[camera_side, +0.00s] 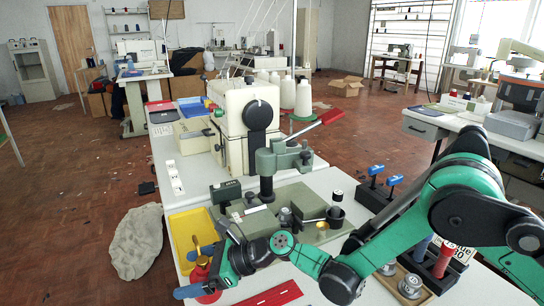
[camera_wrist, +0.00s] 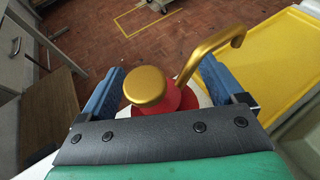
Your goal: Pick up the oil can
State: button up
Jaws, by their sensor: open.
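The oil can (camera_side: 200,273) is red with a gold top and stands at the table's front left corner in the side view. In the wrist view the oil can (camera_wrist: 148,87) shows its round gold cap, a bent gold spout pointing up and right, and part of its red body. My gripper (camera_side: 187,274) is down at the can, with one blue finger on either side of it. In the wrist view my gripper (camera_wrist: 162,78) is open, with the can between its fingers. The lower part of the can is hidden by the gripper.
A yellow tray (camera_side: 181,222) lies just behind the can; the yellow tray (camera_wrist: 283,50) is at the right in the wrist view. A red strip (camera_side: 267,297) lies on the table to the right. The green machine bed (camera_side: 290,206) stands behind. A grey cloth heap (camera_side: 136,243) lies on the floor.

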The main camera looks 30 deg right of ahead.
grip_shut()
dwell(0.5)
